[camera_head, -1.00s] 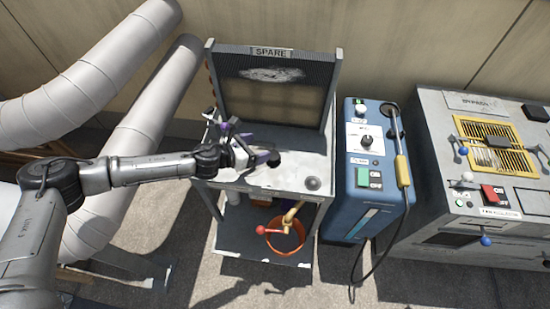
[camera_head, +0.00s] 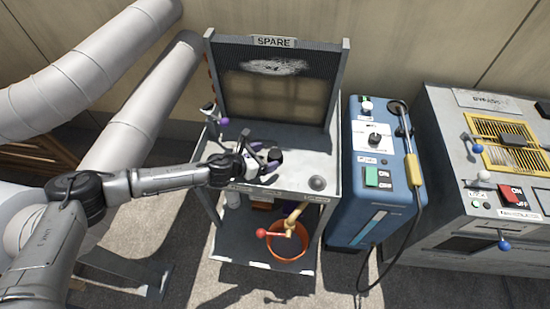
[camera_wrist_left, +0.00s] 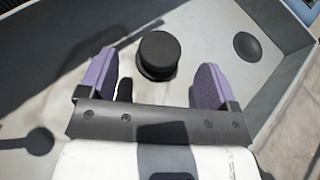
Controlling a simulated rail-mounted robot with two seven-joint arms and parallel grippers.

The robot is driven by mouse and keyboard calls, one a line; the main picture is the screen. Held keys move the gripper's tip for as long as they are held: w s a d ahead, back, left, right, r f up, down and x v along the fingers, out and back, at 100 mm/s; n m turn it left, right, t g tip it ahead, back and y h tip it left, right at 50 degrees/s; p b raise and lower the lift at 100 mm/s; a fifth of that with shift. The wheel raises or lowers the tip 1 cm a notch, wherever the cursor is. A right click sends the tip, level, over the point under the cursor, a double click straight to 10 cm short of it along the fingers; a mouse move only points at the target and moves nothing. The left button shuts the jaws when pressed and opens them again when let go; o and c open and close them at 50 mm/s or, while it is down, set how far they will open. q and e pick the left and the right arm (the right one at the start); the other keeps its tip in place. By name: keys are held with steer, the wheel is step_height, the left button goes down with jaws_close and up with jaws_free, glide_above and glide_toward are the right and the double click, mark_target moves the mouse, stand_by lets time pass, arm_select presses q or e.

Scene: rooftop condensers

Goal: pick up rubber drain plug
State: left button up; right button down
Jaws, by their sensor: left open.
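The rubber drain plug appears as a black, short cylinder (camera_head: 275,154) standing on the grey worktop of the SPARE unit. In the left wrist view the plug (camera_wrist_left: 158,52) stands upright ahead of the gap between my finger pads. My left gripper (camera_head: 264,158) is open, low over the worktop, just left of the plug. Its two purple pads (camera_wrist_left: 158,68) are spread, with bare surface visible between them and the plug. I cannot tell exactly how high the fingers are. My right gripper is not in view.
A grey dome (camera_head: 317,182) sits on the worktop right of the plug. The SPARE panel (camera_head: 275,95) rises behind. An orange bucket (camera_head: 288,240) is on the shelf below. A blue switch box (camera_head: 372,190) stands at right. A small purple-tipped item (camera_head: 212,112) is at the worktop's back left.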

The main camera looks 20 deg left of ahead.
mark_target(272, 155)
arm_select(q)
steer(key=b+x, duration=0.1)
steer(key=x, duration=0.3)
steer(key=shift+s, duration=0.1)
steer(key=shift+w+d+f+b, duration=0.1)
steer(key=shift+w+d+b, duration=0.1)
steer(key=shift+w+b, duration=0.15)
